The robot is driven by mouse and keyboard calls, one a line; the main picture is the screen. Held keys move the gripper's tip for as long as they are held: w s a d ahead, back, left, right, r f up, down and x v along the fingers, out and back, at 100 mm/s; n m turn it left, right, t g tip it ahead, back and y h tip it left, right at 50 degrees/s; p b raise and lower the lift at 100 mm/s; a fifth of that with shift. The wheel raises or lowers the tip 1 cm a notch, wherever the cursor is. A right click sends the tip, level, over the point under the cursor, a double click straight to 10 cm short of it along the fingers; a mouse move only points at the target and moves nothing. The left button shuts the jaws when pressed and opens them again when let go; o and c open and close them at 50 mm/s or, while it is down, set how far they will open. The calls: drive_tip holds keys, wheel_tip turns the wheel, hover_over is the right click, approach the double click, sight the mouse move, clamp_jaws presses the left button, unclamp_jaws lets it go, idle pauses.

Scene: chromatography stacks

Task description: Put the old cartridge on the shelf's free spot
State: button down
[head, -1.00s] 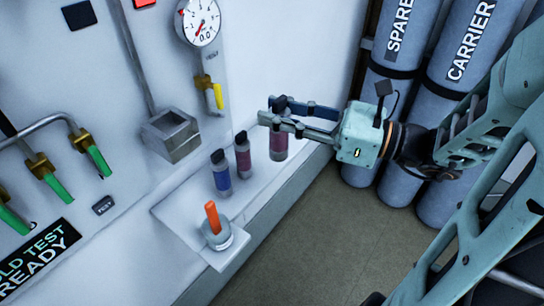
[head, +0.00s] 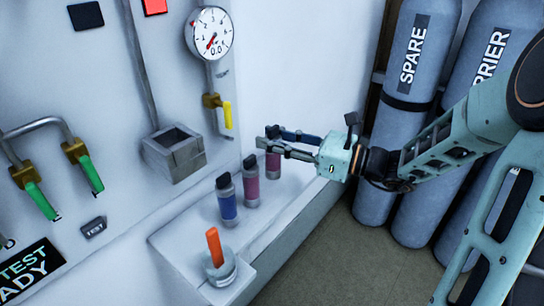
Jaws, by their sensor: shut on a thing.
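My gripper (head: 270,141) reaches in from the right and is shut on a dark red cartridge (head: 273,172). The fingers cover the top of this cartridge. It is upright at the far end of the white shelf (head: 185,252), with its bottom at or very near the surface; I cannot tell whether it touches. A mauve cartridge (head: 250,186) with a dark cap stands beside it, nearer the camera. A blue cartridge (head: 228,203) with a dark cap stands nearer still. The three form a row. No label shows which cartridge is the old one.
A clear cup (head: 221,272) with an orange-handled thing (head: 214,247) stands on the shelf's near end. A square grey open-topped block (head: 173,153) juts from the panel, below a gauge (head: 210,34) and a yellow-handled valve (head: 226,115). Grey cylinders (head: 410,110) stand right.

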sight(272, 153)
drive_tip(key=shift+w+a+f+b, duration=0.15)
drive_tip(key=shift+f+b, duration=0.35)
drive_tip(key=shift+f, duration=0.5)
drive_tip(key=shift+w+f+b, duration=0.25)
drive_tip(key=shift+f+b, duration=0.25)
drive_tip(key=shift+f, duration=0.45)
drive_tip(key=shift+f, duration=0.2)
drive_tip(key=c, duration=1.5)
unclamp_jaws()
drive_tip(key=shift+c, duration=0.2)
drive_tip(key=shift+r, duration=0.2)
drive_tip(key=shift+s+d, duration=0.1)
drive_tip(key=shift+d, duration=0.25)
drive_tip(key=p+v, duration=0.3)
drive_tip(key=v, duration=0.8)
